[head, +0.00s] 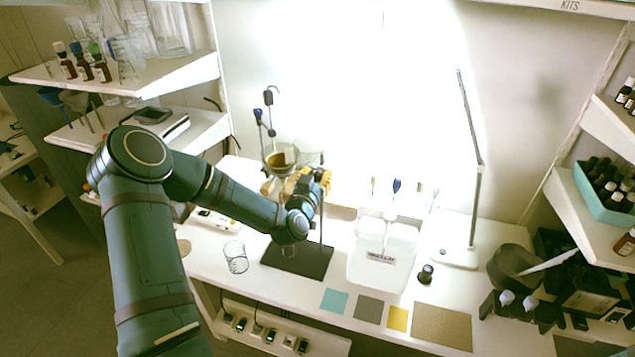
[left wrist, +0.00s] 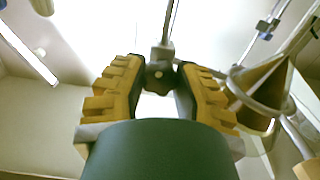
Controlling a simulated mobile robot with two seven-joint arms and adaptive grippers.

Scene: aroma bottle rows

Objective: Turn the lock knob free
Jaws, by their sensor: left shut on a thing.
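My left gripper (head: 312,182) reaches in from the left to the stand above the dark base plate (head: 310,262). In the left wrist view its yellow ridged fingers (left wrist: 160,90) are shut on the dark lock knob (left wrist: 160,76), with one finger on each side. The knob sits at the lower end of a grey rod or clamp (left wrist: 163,50). In the head view the gripper hides the knob. A funnel (head: 281,160) with amber content hangs in a ring just left of the gripper; in the left wrist view the funnel (left wrist: 262,82) is right of the fingers.
A clear glass beaker (head: 235,257) stands left of the base plate. A white container (head: 380,262), a small dark bottle (head: 426,274) and a desk lamp (head: 453,255) stand to the right. Coloured squares (head: 368,307) lie along the front edge. Shelves flank the table.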

